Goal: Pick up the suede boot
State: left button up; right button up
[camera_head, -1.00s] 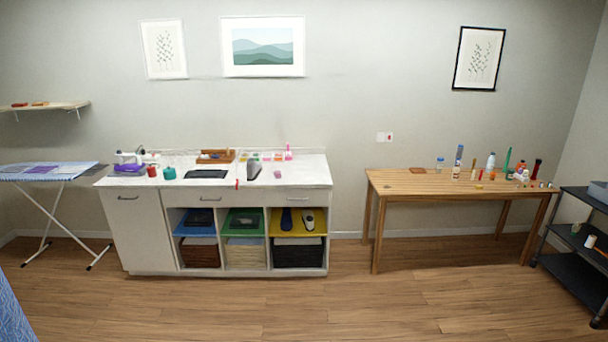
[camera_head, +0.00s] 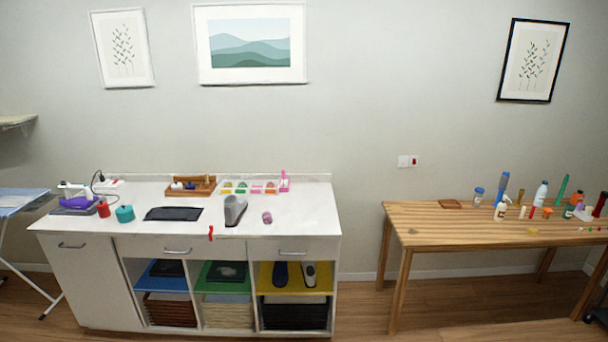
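No object is clearly recognisable as a suede boot at this size. A grey upright object (camera_head: 235,211), perhaps boot-shaped, stands on the white counter (camera_head: 290,211) near its front middle. Neither of my grippers is in view.
On the counter are a black flat pad (camera_head: 173,214), a teal pot (camera_head: 125,214), a wooden tray (camera_head: 191,188) and a small pink item (camera_head: 267,217). A wooden table (camera_head: 440,222) with bottles stands right, past a gap. Floor shows between them.

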aim_at(234, 207)
jog(key=i, duration=2)
jog(key=u, duration=0.95)
